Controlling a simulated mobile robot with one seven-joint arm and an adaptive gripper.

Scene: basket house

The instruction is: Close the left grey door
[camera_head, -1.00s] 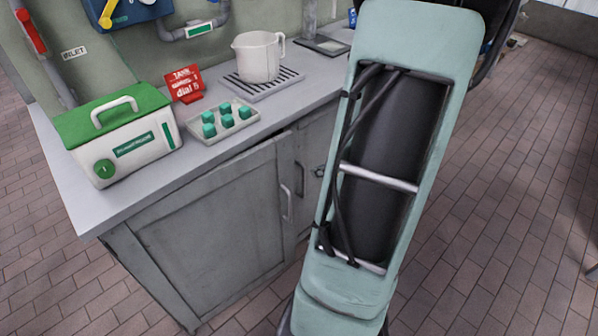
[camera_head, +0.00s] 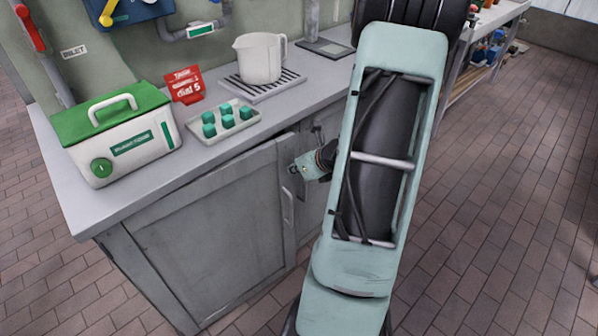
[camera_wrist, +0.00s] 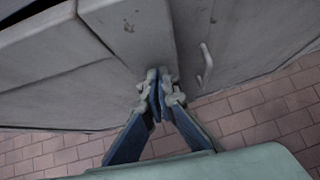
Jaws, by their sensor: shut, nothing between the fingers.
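The left grey door (camera_head: 205,240) is the large panel on the front of the cabinet in the head view. It looks slightly ajar, with a thin dark gap along its top edge towards the right. Its pale handle (camera_head: 288,208) is near its right edge. My gripper (camera_wrist: 159,88) shows in the wrist view with its blue fingers together and nothing between them. The fingertips are close to grey cabinet panels; contact is unclear. A pale handle (camera_wrist: 207,65) is right of them. In the head view, my wrist is just right of the door's handle side.
The counter (camera_head: 100,200) above holds a green-lidded box (camera_head: 125,130), a tray of green cubes (camera_head: 245,122), a red sign (camera_head: 184,85) and a white jug (camera_head: 259,58). My arm hides the cabinet's right part. The brick floor (camera_head: 510,200) at right is clear.

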